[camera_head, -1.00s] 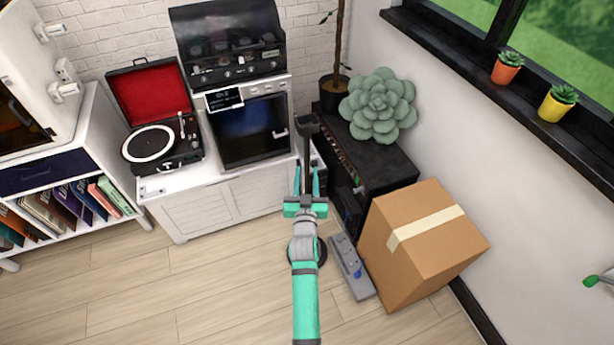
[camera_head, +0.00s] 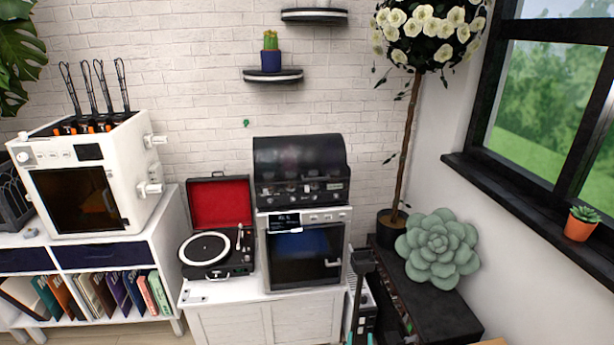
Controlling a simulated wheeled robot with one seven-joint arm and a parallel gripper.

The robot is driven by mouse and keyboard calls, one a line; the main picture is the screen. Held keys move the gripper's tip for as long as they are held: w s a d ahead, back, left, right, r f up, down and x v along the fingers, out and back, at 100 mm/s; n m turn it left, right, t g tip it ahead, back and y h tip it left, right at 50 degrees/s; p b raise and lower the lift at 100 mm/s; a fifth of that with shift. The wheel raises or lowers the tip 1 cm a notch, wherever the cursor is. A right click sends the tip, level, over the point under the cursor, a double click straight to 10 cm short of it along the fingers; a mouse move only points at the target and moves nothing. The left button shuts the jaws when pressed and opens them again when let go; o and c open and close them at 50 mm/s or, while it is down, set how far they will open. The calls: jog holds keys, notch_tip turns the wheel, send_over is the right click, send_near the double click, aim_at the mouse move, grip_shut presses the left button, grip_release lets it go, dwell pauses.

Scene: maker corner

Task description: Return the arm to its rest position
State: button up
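Only the teal fingertips of my gripper (camera_head: 359,339) show, at the bottom edge of the head view, right of the white cabinet. The rest of my arm is out of the picture. The fingertips look apart from each other. A dark upright bar with a blocky top (camera_head: 362,261) rises in line with them. I cannot tell whether it is held between the fingers or stands behind them.
The white cabinet (camera_head: 244,325) bears a record player (camera_head: 213,252) and an oven-like machine (camera_head: 304,255). A black shelf unit (camera_head: 446,316) with a big succulent (camera_head: 438,249) stands at right. A white shelf unit (camera_head: 176,253) with a printer-like box (camera_head: 95,185) stands at left.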

jog(key=s+a+f+n+g+y, duration=0.1)
jog(key=s+a, duration=0.2)
jog(key=s, duration=0.8)
jog(key=s+a+n+y, duration=0.15)
jog(key=s+a, duration=0.25)
jog(key=s, duration=0.7)
jog(key=s+a+f+g+y, duration=0.1)
jog(key=s+a, duration=0.2)
jog(key=s, duration=0.8)
jog(key=s+a+r+m, duration=0.1)
jog(key=s+a+r, duration=0.4)
jog(key=s, duration=0.4)
jog(key=shift+a+r, duration=0.15)
jog(key=shift+r, duration=0.4)
jog(key=shift+w+m, duration=0.15)
jog(key=shift+m, duration=0.1)
jog(key=shift+c, duration=0.4)
